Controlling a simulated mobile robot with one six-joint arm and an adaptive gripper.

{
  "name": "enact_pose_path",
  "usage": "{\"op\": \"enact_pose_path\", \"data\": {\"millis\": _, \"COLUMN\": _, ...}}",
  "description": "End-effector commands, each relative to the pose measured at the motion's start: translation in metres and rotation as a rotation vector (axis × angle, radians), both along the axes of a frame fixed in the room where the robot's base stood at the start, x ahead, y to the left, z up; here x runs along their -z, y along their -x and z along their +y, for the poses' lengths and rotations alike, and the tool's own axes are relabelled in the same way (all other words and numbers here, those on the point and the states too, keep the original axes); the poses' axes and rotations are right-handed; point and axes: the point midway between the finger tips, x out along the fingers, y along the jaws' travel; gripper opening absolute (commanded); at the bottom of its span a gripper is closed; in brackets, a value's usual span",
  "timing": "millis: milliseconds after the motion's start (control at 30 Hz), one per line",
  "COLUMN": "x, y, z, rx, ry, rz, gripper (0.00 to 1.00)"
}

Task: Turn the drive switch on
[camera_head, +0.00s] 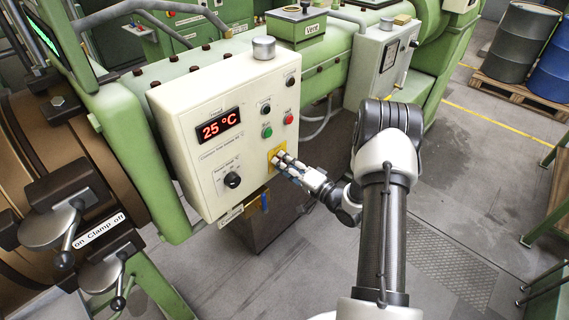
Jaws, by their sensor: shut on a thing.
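A cream control panel (190,110) stands at the left of centre on the green machine, with a red display reading 25 °C (220,126). My gripper (281,160) is at the panel's lower right, at a yellow plate (272,155). Its fingers are shut on the switch at this plate; the switch itself is mostly hidden by the fingers, and its position cannot be told. A green button (267,131) and a red button (288,118) sit just above. A black knob (232,180) is to the left.
A grey cylinder (264,48) stands on top of the panel. A second grey-white box (370,75) is mounted at the upper right. Clamp levers (62,210) stick out at the lower left. Barrels (524,42) stand on a pallet at the far right. Floor (450,190) right of my arm is clear.

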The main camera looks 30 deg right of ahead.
Motion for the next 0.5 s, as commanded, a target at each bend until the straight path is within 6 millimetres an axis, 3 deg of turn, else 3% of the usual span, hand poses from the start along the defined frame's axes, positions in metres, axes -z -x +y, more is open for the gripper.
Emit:
{"op": "enact_pose_path", "data": {"millis": 367, "x": 0.0003, "y": 0.0001, "z": 0.0000, "rx": 0.000, "ry": -0.005, "rz": 0.003, "gripper": 0.03}}
{"op": "enact_pose_path", "data": {"millis": 400, "x": 0.0004, "y": 0.0002, "z": 0.0001, "rx": 0.000, "ry": -0.005, "rz": 0.003, "gripper": 0.28}}
{"op": "enact_pose_path", "data": {"millis": 500, "x": 0.0004, "y": 0.0002, "z": 0.0001, "rx": 0.000, "ry": -0.005, "rz": 0.003, "gripper": 0.34}}
